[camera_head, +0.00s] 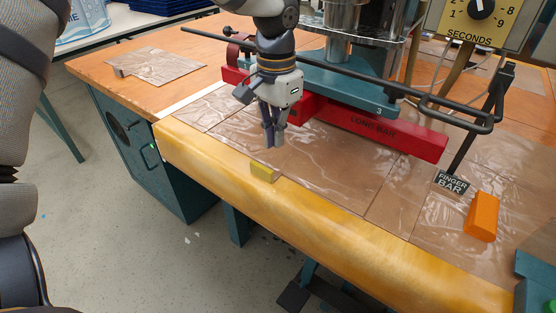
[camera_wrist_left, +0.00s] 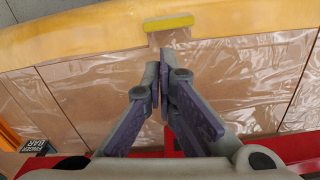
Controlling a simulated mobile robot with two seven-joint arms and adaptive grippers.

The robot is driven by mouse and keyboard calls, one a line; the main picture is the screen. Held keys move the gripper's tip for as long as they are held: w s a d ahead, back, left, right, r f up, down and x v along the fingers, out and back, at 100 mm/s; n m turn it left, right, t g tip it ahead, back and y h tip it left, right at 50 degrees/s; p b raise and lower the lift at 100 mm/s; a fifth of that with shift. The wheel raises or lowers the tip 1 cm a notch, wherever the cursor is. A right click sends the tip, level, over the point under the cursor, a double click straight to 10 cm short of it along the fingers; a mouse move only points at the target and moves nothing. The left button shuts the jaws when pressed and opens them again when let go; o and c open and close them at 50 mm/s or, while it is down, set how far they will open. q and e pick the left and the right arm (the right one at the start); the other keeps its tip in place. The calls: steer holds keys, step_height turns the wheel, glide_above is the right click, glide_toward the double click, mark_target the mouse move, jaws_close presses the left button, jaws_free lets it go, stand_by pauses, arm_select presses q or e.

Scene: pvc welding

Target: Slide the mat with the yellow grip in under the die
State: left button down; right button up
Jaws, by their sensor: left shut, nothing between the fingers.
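The yellow grip (camera_head: 264,171) sits at the wooden front edge of the bench. It also shows at the top of the left wrist view (camera_wrist_left: 168,22). The mat (camera_head: 325,165) looks brown under shiny clear film; its outline is hard to tell from the covered bench top. The red die (camera_head: 375,132), marked as a long bar, hangs under a teal plate behind the grip. My left gripper (camera_head: 274,143) points down, shut and empty, between the yellow grip and the die. Its fingertips (camera_wrist_left: 161,62) are apart from the grip. My right gripper is out of view.
A long dark guard bar (camera_head: 340,75) crosses in front of the press. An orange block (camera_head: 483,216) and a finger bar sign (camera_head: 452,183) are at the right. Another film-covered sheet (camera_head: 162,65) lies at the back left.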

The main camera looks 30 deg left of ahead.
mark_target(277, 170)
arm_select(q)
step_height(277, 170, down, 7)
steer(key=shift+f+b, duration=0.1)
steer(key=shift+b, duration=0.2)
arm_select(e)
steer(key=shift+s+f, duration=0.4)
